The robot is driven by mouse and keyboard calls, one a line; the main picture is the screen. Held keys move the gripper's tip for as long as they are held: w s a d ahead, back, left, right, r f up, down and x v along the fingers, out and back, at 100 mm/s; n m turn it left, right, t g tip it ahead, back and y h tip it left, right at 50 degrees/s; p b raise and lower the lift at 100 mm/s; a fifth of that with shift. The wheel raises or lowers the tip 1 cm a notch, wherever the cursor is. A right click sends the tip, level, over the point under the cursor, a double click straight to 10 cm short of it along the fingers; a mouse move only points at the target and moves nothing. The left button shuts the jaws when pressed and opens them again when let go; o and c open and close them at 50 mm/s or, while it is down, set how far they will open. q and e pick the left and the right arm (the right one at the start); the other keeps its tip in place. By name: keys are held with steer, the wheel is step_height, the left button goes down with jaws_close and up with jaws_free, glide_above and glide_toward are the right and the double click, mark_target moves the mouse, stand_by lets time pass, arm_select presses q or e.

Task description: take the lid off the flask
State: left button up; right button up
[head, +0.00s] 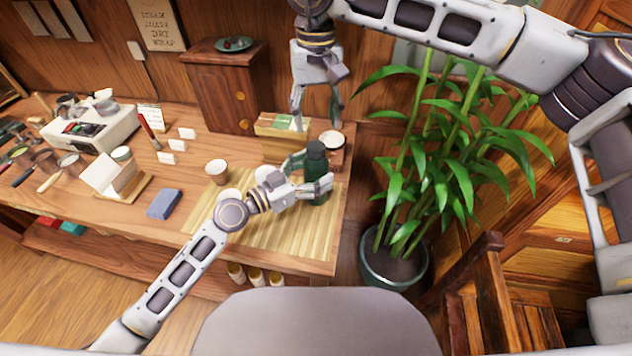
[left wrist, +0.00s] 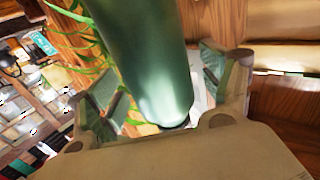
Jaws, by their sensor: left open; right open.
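The flask (head: 316,183) is dark green and stands upright near the right end of the bamboo mat. Its dark lid (head: 316,149) is on top. My left gripper (head: 311,174) is open, with its fingers on either side of the flask body. In the left wrist view the flask (left wrist: 145,65) runs between the two spread fingers (left wrist: 165,100); contact cannot be told. My right gripper (head: 316,122) is open and empty, pointing down above the lid. In the left wrist view the lid is not recognisable.
The bamboo mat (head: 285,232) carries white cups partly hidden by my left arm. A small box (head: 283,135) and a round-topped container (head: 331,142) stand behind the flask. A cup (head: 216,172) and a blue cloth (head: 164,204) lie left. A potted plant (head: 395,250) stands beyond the table's right edge.

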arm_select(q)
steer(key=shift+w+d, duration=0.2)
steer(key=shift+d, duration=0.1)
